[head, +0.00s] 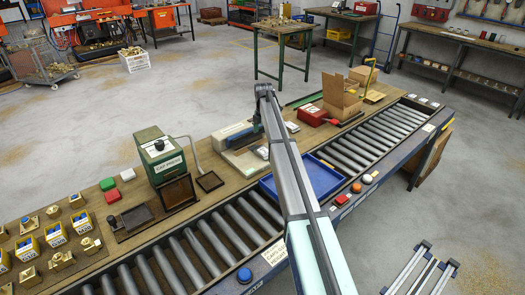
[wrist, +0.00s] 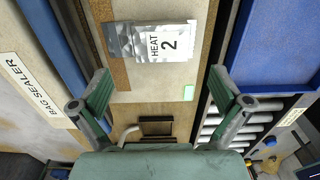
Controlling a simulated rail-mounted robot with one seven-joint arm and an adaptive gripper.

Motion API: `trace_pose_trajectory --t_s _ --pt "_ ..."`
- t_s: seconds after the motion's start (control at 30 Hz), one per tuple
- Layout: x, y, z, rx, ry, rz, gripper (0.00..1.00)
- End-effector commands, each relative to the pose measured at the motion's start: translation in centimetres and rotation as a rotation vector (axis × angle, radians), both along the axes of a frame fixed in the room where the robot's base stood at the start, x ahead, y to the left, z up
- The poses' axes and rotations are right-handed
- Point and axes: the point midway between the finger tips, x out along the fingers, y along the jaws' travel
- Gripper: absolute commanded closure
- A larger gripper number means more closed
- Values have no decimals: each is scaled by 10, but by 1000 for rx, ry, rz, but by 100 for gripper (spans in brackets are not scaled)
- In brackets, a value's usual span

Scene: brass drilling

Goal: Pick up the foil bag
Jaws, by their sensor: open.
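The foil bag (wrist: 152,41) is silver with a white label reading "HEAT 2". In the wrist view it lies flat on a pale surface, at upper centre. My gripper (wrist: 158,80) is open, its two green-padded fingers spread wide and empty. The bag shows ahead of and between the fingertips, with clear space to both; nothing touches it. In the head view my arm reaches over the bench to the bag sealer (head: 237,134), and my arm hides most of the gripper and the spot beneath it.
The "BAG SEALER" sign (wrist: 37,90) and a blue body stand left of the fingers. A blue tray (head: 322,178) on the roller conveyor (head: 215,232) lies to the right. A green cap press (head: 160,158), red box (head: 311,115) and open carton (head: 341,97) stand along the bench.

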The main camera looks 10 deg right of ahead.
Motion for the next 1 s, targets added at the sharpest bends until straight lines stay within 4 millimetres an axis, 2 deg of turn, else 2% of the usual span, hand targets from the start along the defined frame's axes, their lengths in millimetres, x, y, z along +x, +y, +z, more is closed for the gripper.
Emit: trace_pose_trajectory --t_s 0.13,0.57,0.8,1.0 --pt "0 0 -18 0 1 -1 0" --pt "-2 1 -44 0 1 -1 0" --pt "-3 1 -75 0 0 -1 0" --pt "-2 1 -80 0 -1 -1 0"
